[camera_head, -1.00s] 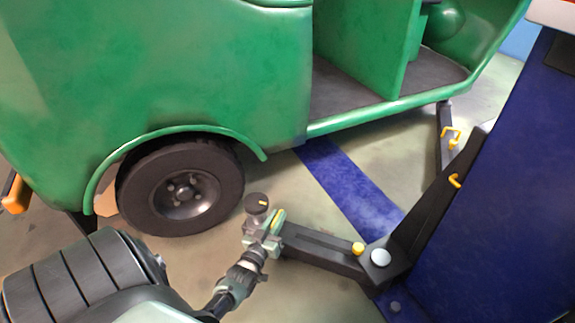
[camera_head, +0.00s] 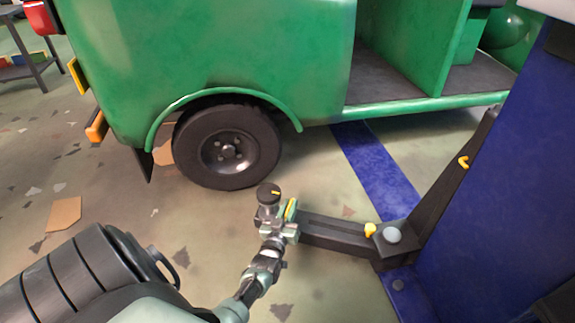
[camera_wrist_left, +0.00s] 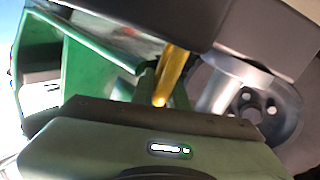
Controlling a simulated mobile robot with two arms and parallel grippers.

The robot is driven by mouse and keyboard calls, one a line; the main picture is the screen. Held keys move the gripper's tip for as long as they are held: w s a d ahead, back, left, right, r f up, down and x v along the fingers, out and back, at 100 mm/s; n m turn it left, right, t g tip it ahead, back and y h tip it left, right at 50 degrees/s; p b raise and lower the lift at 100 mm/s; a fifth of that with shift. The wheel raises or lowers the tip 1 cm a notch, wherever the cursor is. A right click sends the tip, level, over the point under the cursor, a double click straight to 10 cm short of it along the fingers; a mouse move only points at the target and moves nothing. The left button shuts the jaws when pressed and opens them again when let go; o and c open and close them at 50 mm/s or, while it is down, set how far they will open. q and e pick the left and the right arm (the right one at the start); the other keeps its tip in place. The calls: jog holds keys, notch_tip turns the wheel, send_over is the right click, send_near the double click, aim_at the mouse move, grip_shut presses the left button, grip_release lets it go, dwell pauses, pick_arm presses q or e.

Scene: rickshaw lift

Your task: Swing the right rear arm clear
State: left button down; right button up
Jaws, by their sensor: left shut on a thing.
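The black right rear lift arm (camera_head: 335,233) reaches left from its pivot at the foot of the blue post. At its free end stand a round black pad (camera_head: 269,191) and a yellow handle (camera_head: 291,208). My left gripper (camera_head: 284,226) is at that end, shut on the yellow handle. The left wrist view shows the handle (camera_wrist_left: 171,77) between the fingers. My right gripper is not in view.
The green rickshaw (camera_head: 250,55) fills the back. The blue post (camera_head: 500,190) stands at right, with another black arm (camera_head: 450,190) running back from its foot. A blue floor strip (camera_head: 375,170) passes under the rickshaw. Open floor with a cardboard piece (camera_head: 64,214) lies left.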

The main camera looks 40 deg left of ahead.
pick_arm(q)
jog(key=shift+w+d, duration=0.15)
jog(key=shift+d, duration=0.1)
jog(key=c, duration=1.5)
grip_release()
jog(key=shift+o, duration=0.2)
jog(key=shift+a, duration=0.1)
